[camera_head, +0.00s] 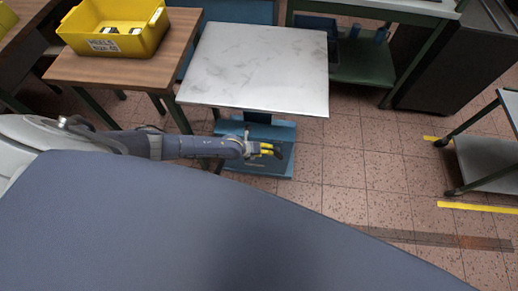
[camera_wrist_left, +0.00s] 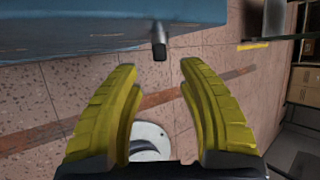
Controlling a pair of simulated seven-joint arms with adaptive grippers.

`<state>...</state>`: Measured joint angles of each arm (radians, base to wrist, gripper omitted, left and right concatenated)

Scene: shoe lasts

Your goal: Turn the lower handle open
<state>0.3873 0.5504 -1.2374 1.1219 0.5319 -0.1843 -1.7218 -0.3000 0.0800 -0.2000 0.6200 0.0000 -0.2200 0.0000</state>
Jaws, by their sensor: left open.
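In the left wrist view a short dark handle (camera_wrist_left: 159,42) sticks out from the edge of a blue surface (camera_wrist_left: 90,27). It lies just past the fingertips of my left gripper (camera_wrist_left: 157,70), roughly centred between them. The yellow fingers are apart and nothing is between them. In the head view my left gripper (camera_head: 270,149) is in front of the metal-topped table (camera_head: 258,62), over its blue base (camera_head: 283,160). I cannot make out the handle in the head view. My right gripper is not in view.
A yellow bin (camera_head: 118,40) stands on a wooden table (camera_head: 130,70) at the left. A green bench (camera_head: 360,65) stands behind at the right, and a grey wheeled cart (camera_head: 490,160) is at the right edge. The tiled floor (camera_head: 370,165) between is clear.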

